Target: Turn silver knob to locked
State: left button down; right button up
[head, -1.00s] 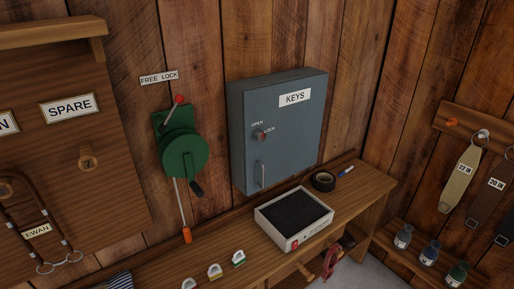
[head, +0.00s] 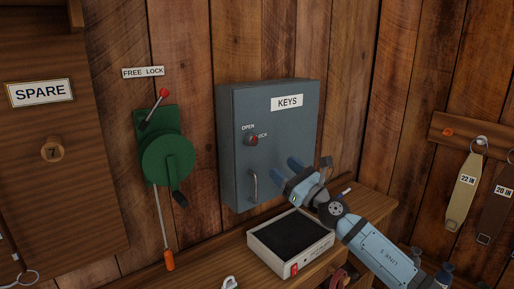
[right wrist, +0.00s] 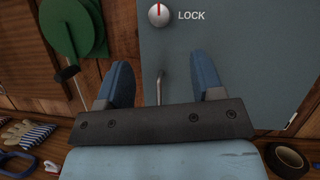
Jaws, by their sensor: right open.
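The silver knob (head: 251,140) sits on the door of the grey-blue KEYS cabinet (head: 286,135). It also shows at the top of the right wrist view (right wrist: 161,15), where its red mark points up. OPEN is printed above the knob and LOCK to its right. My right gripper (head: 286,170) is open and empty in front of the cabinet door, below and to the right of the knob. In the right wrist view its two blue fingers (right wrist: 162,70) stand apart, with the door handle (right wrist: 159,88) showing between them. My left gripper is out of view.
A green lever winch (head: 166,155) under a FREE LOCK sign hangs left of the cabinet. A white box with a black top (head: 290,240) stands on the wooden bench below. A roll of black tape (right wrist: 287,160) lies at the right. Straps hang on the right wall.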

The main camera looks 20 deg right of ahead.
aim_at(254, 143)
jog(key=x, duration=1)
jog(key=shift+w, duration=0.1)
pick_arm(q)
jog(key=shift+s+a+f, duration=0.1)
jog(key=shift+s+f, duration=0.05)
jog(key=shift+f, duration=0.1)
pick_arm(e)
jog(key=shift+w+a+r, duration=0.25)
jog(key=shift+w+a, duration=0.05)
jog(key=shift+w, duration=0.25)
jog(key=shift+c, duration=0.3)
jog(key=c, duration=0.9)
pick_arm(q)
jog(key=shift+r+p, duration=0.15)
jog(key=shift+p, duration=0.15)
pick_arm(e)
jog(key=shift+o, duration=0.2)
